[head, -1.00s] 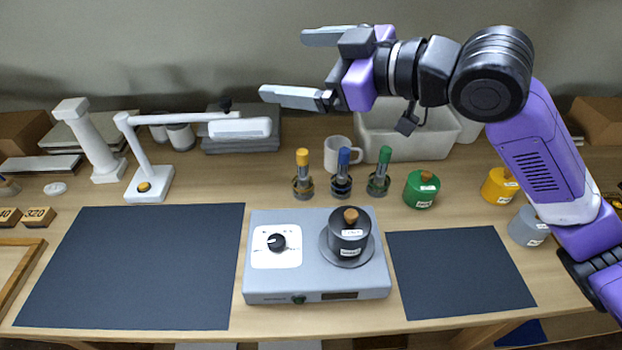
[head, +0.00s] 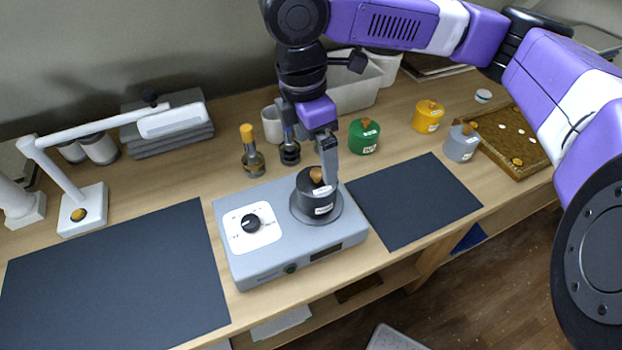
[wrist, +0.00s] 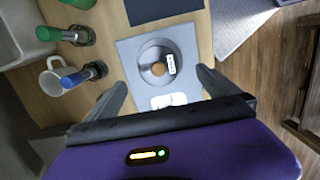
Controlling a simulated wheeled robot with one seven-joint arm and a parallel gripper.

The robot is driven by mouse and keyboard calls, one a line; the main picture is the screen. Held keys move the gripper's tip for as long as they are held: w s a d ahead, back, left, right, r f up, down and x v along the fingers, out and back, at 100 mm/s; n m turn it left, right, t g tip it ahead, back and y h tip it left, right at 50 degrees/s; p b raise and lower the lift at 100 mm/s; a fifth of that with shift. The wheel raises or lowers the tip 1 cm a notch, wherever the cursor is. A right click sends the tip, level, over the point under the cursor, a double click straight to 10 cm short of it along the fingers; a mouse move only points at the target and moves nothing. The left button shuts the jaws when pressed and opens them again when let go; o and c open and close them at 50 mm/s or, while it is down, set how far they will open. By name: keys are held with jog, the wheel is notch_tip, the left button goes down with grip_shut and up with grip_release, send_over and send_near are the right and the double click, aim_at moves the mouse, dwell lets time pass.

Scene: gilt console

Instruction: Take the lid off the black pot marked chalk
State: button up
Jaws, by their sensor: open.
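The black pot (head: 320,205) stands upright on the plate of the grey heater (head: 240,272), with its lid on. The lid has a round wooden knob (head: 316,174) and a white label too small to read. In the wrist view the lid (wrist: 147,55) shows from above, its knob between and slightly beyond my fingertips. My gripper (wrist: 161,79) is open and empty, pointing down. In the head view my gripper (head: 327,165) is close above the pot's far side; one finger hides the other. I cannot tell whether a finger touches the lid.
Green (head: 364,138), yellow (head: 428,117) and grey (head: 462,144) pots stand to the right. Bottles with coloured tops, including a yellow one (head: 250,150), and a white mug (head: 271,126) stand behind the heater. Dark mats (head: 115,280) lie on both sides, clear.

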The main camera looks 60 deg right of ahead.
aim_at(317, 172)
jog(key=shift+d+f+p, duration=0.2)
jog(key=shift+f, duration=1.55)
jog(key=shift+d+f+p, duration=0.15)
jog(key=shift+d+f, duration=0.05)
jog(key=shift+f, duration=1.5)
jog(key=c, duration=1.4)
